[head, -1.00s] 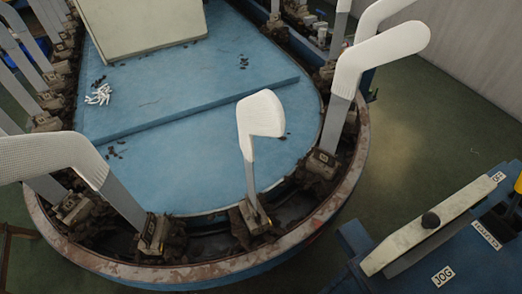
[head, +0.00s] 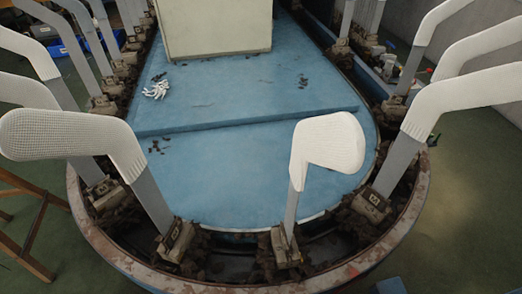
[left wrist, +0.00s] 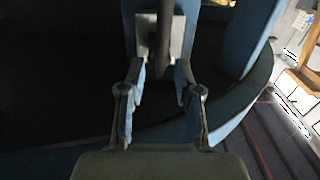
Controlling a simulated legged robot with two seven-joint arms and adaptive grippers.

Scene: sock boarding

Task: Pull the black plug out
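My left gripper (left wrist: 160,72) shows in the left wrist view with its two fingers apart. A dark upright bar (left wrist: 165,35) stands beyond and between the fingertips, in front of a grey box-like part (left wrist: 147,40). I see a gap on each side of the bar. I cannot tell whether this bar is the black plug or a cable; the view is dark. No black plug can be made out in the head view. Neither gripper shows in the head view.
In the head view, white sock forms (head: 328,142) stand upright around the rim (head: 110,250) of an oval blue machine bed (head: 255,165). A pale box (head: 215,28) stands on the bed. A wooden frame (head: 40,215) is at the left. Green floor (head: 480,190) is clear at the right.

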